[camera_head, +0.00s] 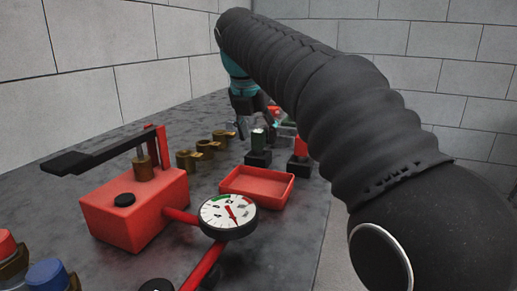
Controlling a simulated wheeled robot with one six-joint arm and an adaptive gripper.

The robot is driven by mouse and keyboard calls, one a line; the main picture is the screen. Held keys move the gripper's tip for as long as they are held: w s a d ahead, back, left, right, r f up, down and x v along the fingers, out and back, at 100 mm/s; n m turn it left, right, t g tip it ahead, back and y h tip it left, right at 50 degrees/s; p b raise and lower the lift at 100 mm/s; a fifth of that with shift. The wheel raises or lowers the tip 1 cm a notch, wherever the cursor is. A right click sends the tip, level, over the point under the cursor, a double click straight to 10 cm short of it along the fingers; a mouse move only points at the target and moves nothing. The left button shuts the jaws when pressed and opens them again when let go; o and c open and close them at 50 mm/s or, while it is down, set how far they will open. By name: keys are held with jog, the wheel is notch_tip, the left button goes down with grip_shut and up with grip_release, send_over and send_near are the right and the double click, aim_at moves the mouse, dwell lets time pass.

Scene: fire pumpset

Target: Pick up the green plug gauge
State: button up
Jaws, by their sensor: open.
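A small plug gauge with a dark green tint (259,138) stands upright in a black block (257,159) on the grey bench, right of the brass fittings. I take it for the green plug gauge, but it is small and its colour is dark. My gripper (255,122) points down at the far part of the bench, just above and apparently behind this gauge. Its fingers are open. The fingertips are partly hidden, and I cannot tell whether they touch anything.
A red plug (301,147) stands in a second black block (299,165) to the right. An empty red tray (257,197) lies in front. A red hand pump (135,212) and round dial gauge (228,214) stand nearer. Several brass fittings (188,160) line the left. My arm hides the right side.

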jog(key=shift+x, duration=1.15)
grip_shut()
jog(key=shift+r, duration=0.15)
